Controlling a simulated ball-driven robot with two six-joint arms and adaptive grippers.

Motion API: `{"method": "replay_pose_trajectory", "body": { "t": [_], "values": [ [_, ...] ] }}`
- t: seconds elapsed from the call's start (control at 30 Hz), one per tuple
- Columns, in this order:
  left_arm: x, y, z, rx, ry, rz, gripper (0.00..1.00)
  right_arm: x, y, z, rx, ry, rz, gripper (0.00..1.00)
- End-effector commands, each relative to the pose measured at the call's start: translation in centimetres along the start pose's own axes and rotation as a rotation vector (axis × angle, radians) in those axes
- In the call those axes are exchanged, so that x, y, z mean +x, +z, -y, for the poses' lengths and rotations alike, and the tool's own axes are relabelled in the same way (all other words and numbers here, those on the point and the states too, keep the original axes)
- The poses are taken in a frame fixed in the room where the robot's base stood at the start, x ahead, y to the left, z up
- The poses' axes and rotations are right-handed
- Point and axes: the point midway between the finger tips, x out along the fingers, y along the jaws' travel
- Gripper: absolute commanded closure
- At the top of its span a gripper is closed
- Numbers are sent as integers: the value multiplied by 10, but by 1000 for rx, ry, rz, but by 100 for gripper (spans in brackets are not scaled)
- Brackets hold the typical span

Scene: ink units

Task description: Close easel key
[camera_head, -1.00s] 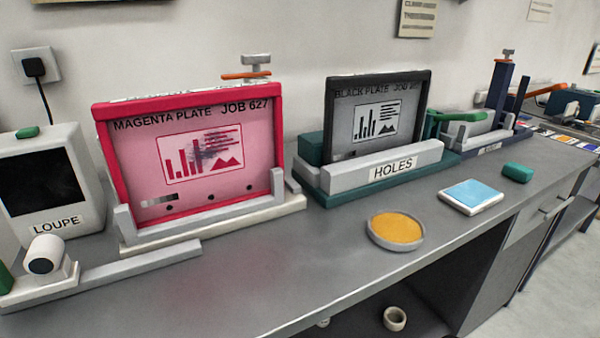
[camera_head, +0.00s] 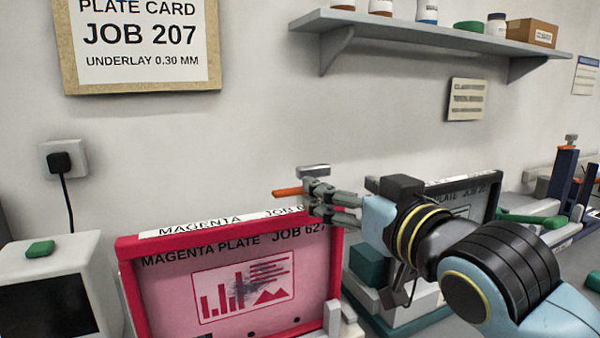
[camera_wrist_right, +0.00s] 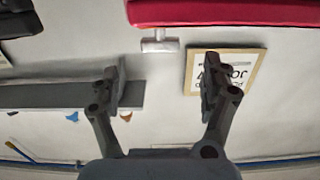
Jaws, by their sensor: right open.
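The orange easel key (camera_head: 289,191) sticks out to the left at the top of the magenta plate's easel, under a grey T-shaped cap (camera_head: 313,170). The magenta plate (camera_head: 235,275) stands upright in its red frame. My right gripper (camera_head: 311,199) comes in from the right beside the key and overlaps its right part. Whether they touch is unclear. In the right wrist view my right gripper (camera_wrist_right: 163,78) is open and empty. The grey cap (camera_wrist_right: 158,43) shows beyond the fingertips, below the red frame (camera_wrist_right: 225,12); the key is not visible there. My left gripper is not in view.
The black plate (camera_head: 478,195) stands to the right, partly behind my right arm. A loupe unit (camera_head: 60,290) with a green piece on top stands at left. A shelf (camera_head: 440,37) with jars and a plate card (camera_head: 140,45) are on the wall above.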

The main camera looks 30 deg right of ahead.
Motion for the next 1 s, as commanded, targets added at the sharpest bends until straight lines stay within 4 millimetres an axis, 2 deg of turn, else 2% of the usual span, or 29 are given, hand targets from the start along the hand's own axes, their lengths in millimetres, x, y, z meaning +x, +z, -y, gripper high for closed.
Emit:
{"method": "replay_pose_trajectory", "body": {
  "t": [0.13,0.3,0.4,0.5,0.6,0.77,1.0],
  "values": [
    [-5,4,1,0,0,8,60,15,-9,1,3,-2,-25,19],
    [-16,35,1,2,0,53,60,49,-10,1,3,-2,-23,19],
    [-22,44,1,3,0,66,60,69,-10,1,3,-2,-21,19],
    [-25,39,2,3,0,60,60,86,-9,1,3,-2,-20,19],
    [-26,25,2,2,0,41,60,97,-9,1,3,-3,-20,19],
    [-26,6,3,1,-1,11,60,106,-7,1,2,-3,-18,19],
    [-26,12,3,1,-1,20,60,107,-7,1,2,-3,-18,19]
  ]
}}
